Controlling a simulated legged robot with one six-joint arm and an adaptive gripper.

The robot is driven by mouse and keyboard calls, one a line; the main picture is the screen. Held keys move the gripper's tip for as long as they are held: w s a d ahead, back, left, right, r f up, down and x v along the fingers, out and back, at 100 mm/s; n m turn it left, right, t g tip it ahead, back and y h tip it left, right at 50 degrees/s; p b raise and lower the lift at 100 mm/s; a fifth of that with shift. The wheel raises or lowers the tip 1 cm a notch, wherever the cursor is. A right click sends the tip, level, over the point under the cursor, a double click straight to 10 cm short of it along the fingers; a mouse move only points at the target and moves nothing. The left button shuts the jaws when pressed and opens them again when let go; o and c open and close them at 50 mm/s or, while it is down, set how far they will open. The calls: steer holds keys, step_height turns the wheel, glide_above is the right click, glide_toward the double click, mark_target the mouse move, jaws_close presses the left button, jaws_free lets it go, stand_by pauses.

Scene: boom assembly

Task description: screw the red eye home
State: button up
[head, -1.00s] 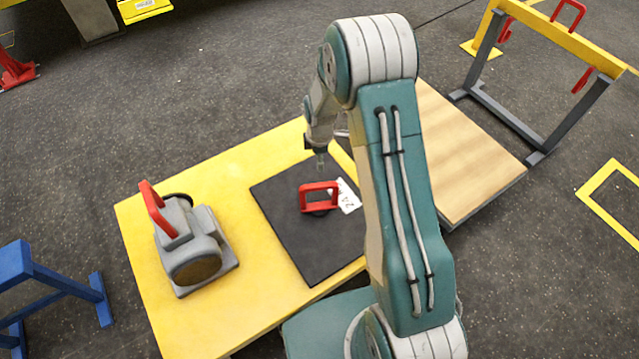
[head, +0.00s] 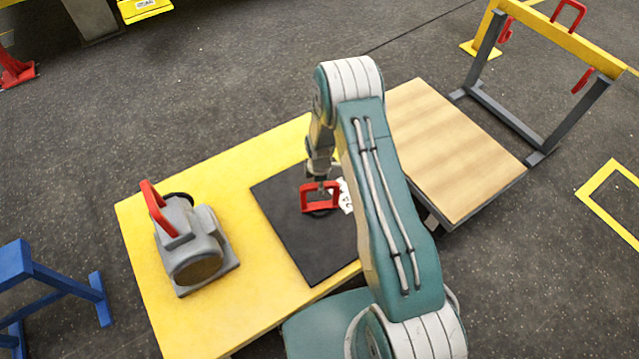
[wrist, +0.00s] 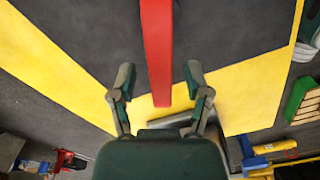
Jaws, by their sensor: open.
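The red eye (head: 304,200) is a squared red loop on a dark round base, standing upright on the black mat (head: 285,235). My gripper (head: 322,181) is right above its top bar in the head view. In the wrist view my gripper (wrist: 159,74) is open, with one finger on each side of the red bar (wrist: 157,40). Gaps show on both sides, so neither finger appears to touch it. Another red eye (head: 157,210) stands tilted on a grey motor-like housing (head: 195,245) at the left of the yellow table (head: 245,165).
A white label lies on the mat beside the eye, partly hidden by my arm. A wood-topped platform (head: 455,150) adjoins at the right. A yellow-beamed rack (head: 545,32) with several red eyes stands at the back right. A blue trestle (head: 50,280) stands at the left.

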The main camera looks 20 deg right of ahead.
jaws_close()
steer(key=shift+m, duration=0.4)
